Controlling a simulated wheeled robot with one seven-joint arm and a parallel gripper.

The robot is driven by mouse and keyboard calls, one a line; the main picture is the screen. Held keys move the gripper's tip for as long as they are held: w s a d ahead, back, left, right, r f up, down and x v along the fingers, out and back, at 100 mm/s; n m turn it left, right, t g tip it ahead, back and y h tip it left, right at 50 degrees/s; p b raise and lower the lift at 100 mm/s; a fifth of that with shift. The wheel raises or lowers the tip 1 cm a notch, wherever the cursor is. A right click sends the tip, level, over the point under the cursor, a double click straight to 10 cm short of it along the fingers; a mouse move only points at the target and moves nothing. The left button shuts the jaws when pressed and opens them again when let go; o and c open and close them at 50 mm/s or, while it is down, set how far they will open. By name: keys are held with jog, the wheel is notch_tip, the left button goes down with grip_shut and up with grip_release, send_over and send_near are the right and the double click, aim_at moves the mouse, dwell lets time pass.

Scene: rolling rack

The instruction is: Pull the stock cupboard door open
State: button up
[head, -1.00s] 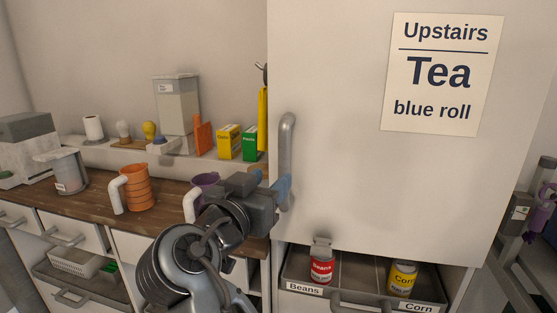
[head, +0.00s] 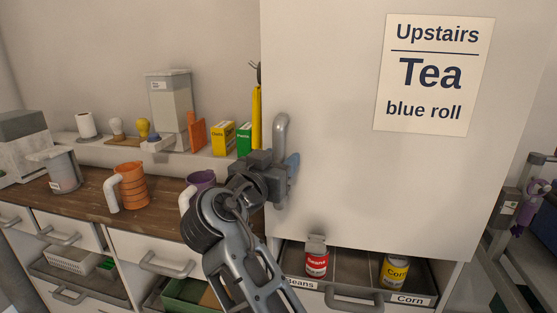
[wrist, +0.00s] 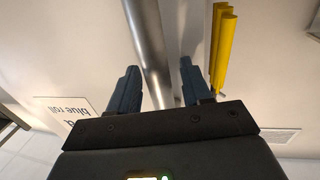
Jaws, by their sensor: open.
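The stock cupboard door (head: 350,180) is a large pale panel with a paper sign (head: 433,75) reading "Upstairs Tea blue roll". Its grey vertical bar handle (head: 281,130) is near the door's left edge. My gripper (head: 290,170) is at the lower part of the handle and hides that part in the head view. In the wrist view my gripper (wrist: 158,85) is open, with one blue finger on each side of the handle (wrist: 148,45). Gaps show between the bar and the fingers. The door looks shut.
Below the door an open drawer (head: 345,290) holds a red Beans can (head: 316,262) and a yellow Corn can (head: 396,272). Left is a wooden counter (head: 85,205) with an orange pot (head: 130,187) and a purple mug (head: 201,181). A yellow item (head: 256,118) hangs close beside the handle.

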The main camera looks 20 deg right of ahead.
jog(key=shift+c, duration=0.4)
grip_shut()
